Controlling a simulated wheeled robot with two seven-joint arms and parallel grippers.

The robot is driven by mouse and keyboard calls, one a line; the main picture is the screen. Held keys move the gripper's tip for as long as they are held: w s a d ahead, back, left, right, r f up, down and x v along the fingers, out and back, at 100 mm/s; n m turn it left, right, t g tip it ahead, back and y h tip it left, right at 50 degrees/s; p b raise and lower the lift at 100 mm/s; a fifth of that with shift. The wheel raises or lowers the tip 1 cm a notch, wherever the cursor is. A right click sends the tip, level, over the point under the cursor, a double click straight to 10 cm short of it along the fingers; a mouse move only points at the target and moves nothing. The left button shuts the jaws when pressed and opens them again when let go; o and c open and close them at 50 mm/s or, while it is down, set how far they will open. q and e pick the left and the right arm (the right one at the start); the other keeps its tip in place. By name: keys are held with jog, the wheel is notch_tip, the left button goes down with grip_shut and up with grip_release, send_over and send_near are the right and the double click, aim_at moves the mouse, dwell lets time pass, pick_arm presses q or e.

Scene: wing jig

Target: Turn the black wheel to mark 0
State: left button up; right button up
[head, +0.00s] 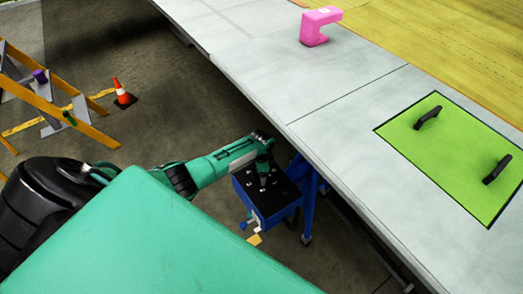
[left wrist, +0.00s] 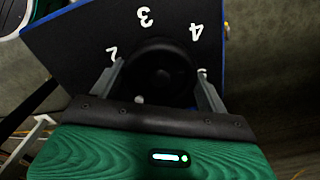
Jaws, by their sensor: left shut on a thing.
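The black wheel (left wrist: 163,62) sits on a dark panel (left wrist: 85,42) with white numbers around it. A small pale dot shows at the wheel's near edge. My left gripper (left wrist: 160,70) is shut on the wheel, one finger on each side. In the head view my left gripper (head: 264,178) points down onto the blue stand's dark top (head: 284,196) and hides the wheel. My right gripper is not in view.
The blue stand (head: 270,217) stands close to the long grey wing surface (head: 270,65). On the wing are a pink clamp-like piece (head: 314,28) and a green panel (head: 455,150) with two black handles. An orange cone (head: 122,93) and a yellow trestle (head: 45,85) stand on the floor at left.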

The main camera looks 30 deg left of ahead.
pick_arm(q)
jog(key=n+p, duration=0.2)
jog(key=n, duration=0.4)
jog(key=shift+r+n+p, duration=0.15)
jog(key=shift+n+p, duration=0.15)
jog(key=shift+p, duration=0.05)
jog(key=n+p, duration=0.1)
jog(key=n, duration=0.4)
jog(key=shift+p, duration=0.3)
jog(key=shift+n, duration=0.3)
jog(key=o, duration=1)
jog(key=shift+r, duration=0.15)
notch_tip(320, 180, up, 13)
jog(key=p, duration=0.1)
jog(key=shift+r, duration=0.15)
